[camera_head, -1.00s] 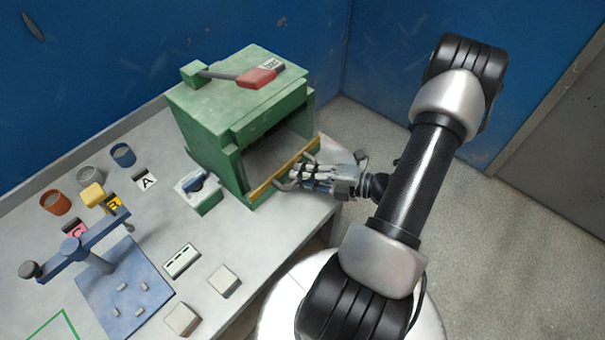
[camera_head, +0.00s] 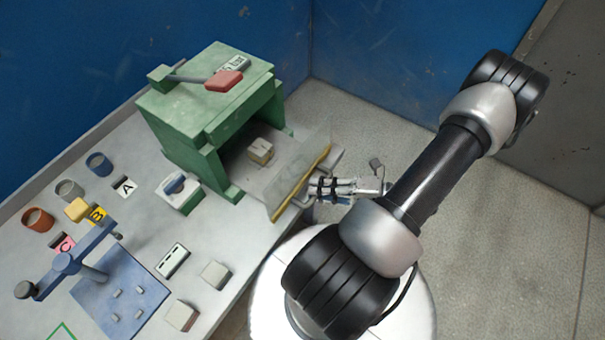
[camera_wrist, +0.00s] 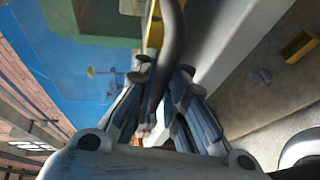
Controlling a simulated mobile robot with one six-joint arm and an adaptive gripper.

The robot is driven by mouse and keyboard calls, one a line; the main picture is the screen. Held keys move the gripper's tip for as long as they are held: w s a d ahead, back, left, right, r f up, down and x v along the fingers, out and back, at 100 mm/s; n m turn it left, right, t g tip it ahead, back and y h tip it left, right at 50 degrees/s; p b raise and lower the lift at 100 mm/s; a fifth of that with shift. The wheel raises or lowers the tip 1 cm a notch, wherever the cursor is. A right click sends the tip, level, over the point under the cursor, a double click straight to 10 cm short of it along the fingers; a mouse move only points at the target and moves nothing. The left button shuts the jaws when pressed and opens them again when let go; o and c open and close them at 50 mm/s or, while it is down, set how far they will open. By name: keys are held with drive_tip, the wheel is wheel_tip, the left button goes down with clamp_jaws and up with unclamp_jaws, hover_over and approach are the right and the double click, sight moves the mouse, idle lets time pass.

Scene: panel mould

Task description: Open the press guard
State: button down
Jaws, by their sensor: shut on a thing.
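The green press (camera_head: 205,115) stands on the table with a red-handled lever (camera_head: 222,80) on top. Its guard is a see-through panel with a yellow edge bar (camera_head: 300,184). The guard is swung out from the press front and tilted, with the opening uncovered above it. A pale block (camera_head: 260,151) shows inside the press. My gripper (camera_head: 315,189) is at the guard's outer edge, shut on its handle. In the wrist view the dark handle (camera_wrist: 172,40) runs between my fingers (camera_wrist: 165,78), beside the yellow bar (camera_wrist: 153,28). The handle is mostly hidden in the head view.
Pale blocks (camera_head: 215,275) lie near the front edge. Open floor (camera_head: 450,215) lies to the right of the table.

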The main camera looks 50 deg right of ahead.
drive_tip(key=shift+s+d, duration=0.15)
drive_tip(key=shift+s, duration=1.45)
drive_tip(key=c, duration=1.6)
unclamp_jaws()
drive_tip(key=v, duration=1.2)
drive_tip(key=shift+w, duration=0.1)
